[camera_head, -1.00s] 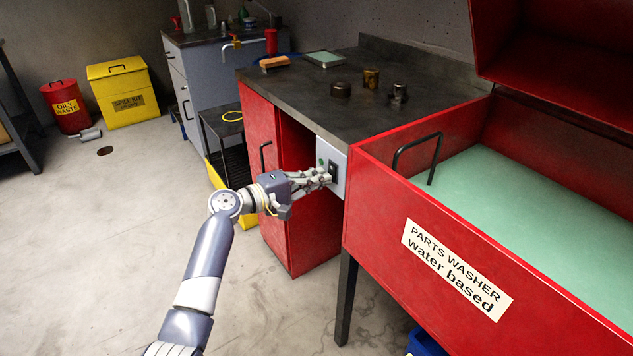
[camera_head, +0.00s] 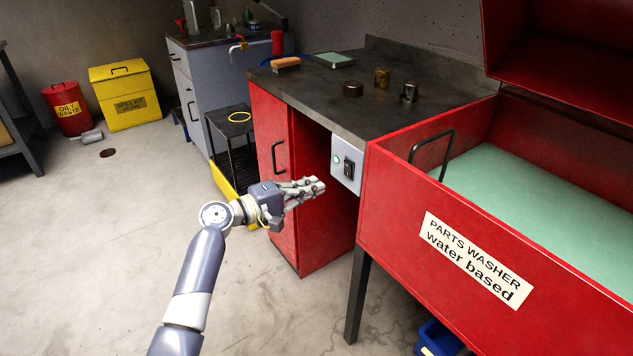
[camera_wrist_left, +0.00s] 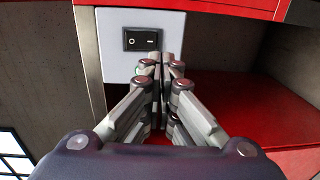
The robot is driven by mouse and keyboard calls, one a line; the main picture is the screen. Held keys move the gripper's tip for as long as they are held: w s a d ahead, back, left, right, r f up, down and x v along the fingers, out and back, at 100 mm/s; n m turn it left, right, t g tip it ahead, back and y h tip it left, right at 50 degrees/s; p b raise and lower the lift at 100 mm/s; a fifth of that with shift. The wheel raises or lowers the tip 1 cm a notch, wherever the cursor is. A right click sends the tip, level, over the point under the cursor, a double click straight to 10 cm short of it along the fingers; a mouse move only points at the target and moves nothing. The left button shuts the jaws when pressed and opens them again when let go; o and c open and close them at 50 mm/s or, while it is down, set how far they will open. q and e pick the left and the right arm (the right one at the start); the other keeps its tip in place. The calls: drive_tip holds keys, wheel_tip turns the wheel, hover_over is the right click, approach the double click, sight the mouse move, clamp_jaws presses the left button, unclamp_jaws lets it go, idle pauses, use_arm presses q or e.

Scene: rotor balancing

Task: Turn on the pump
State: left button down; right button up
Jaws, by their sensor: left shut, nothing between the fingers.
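A light grey switch box (camera_head: 340,153) is fixed at the left end of the red parts washer (camera_head: 395,205). It carries a black rocker switch (camera_head: 349,170) and a small green lamp (camera_head: 337,159) that looks lit. The left wrist view shows the rocker switch (camera_wrist_left: 142,40) with a circle and a line mark; the fingers partly cover the lamp beside it. My left gripper (camera_head: 320,185) is shut and empty, a little in front of and below the switch, apart from it in the head view. My right gripper is not in view.
A red cabinet (camera_head: 275,185) with a black handle stands left of the box under a dark worktop (camera_head: 375,110). The washer holds a green surface or liquid (camera_head: 545,200) and has a raised lid.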

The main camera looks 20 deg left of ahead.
use_arm(q)
drive_tip(key=v, duration=0.7)
drive_tip(key=shift+f, duration=0.7)
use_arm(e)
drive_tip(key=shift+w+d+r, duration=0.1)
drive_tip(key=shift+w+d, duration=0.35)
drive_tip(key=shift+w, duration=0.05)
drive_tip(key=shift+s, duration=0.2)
